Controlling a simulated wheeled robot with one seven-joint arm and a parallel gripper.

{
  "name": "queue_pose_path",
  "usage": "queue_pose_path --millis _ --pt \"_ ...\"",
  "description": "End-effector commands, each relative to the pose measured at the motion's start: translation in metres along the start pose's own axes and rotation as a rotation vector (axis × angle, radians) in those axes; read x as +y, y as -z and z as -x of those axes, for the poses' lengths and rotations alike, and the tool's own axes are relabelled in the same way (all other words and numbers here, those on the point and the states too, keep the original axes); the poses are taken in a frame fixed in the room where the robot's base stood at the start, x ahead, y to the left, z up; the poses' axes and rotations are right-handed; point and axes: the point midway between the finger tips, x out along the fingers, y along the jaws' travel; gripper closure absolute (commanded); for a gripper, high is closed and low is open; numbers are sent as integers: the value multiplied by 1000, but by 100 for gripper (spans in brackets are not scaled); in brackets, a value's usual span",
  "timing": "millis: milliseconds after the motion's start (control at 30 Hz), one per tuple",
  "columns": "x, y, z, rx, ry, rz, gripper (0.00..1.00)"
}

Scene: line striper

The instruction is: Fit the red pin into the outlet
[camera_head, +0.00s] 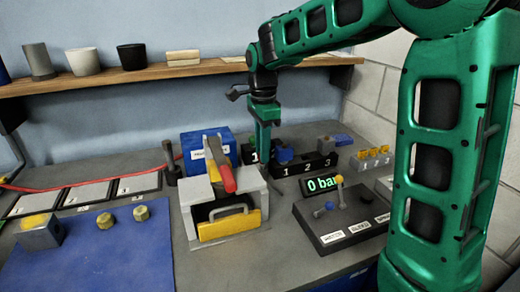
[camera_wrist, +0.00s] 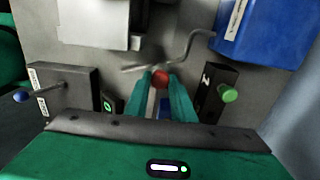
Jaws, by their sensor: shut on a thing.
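My gripper (camera_head: 264,146) points down over the bench, right of the white clamp fixture. In the wrist view the red pin (camera_wrist: 160,77) shows as a round red end between the two green fingertips (camera_wrist: 160,84), which are shut on it. The head view does not show the pin; the fingers hide it. I cannot tell for sure which part is the outlet. A black block numbered 1, 2, 3 (camera_head: 305,167) stands just right of the gripper. I cannot tell whether the pin touches anything below.
A lever panel (camera_head: 318,232) with a "0 bar" display is at front right. A bent grey rod (camera_wrist: 190,54) lies near the fingertips.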

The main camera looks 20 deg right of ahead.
Motion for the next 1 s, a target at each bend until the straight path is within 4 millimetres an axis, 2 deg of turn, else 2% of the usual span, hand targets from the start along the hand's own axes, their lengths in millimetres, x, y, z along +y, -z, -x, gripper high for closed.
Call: queue_pose_path --millis 467,1000 --pt "0 0 -1 0 0 0 97" --pt "0 0 -12 0 0 0 97"
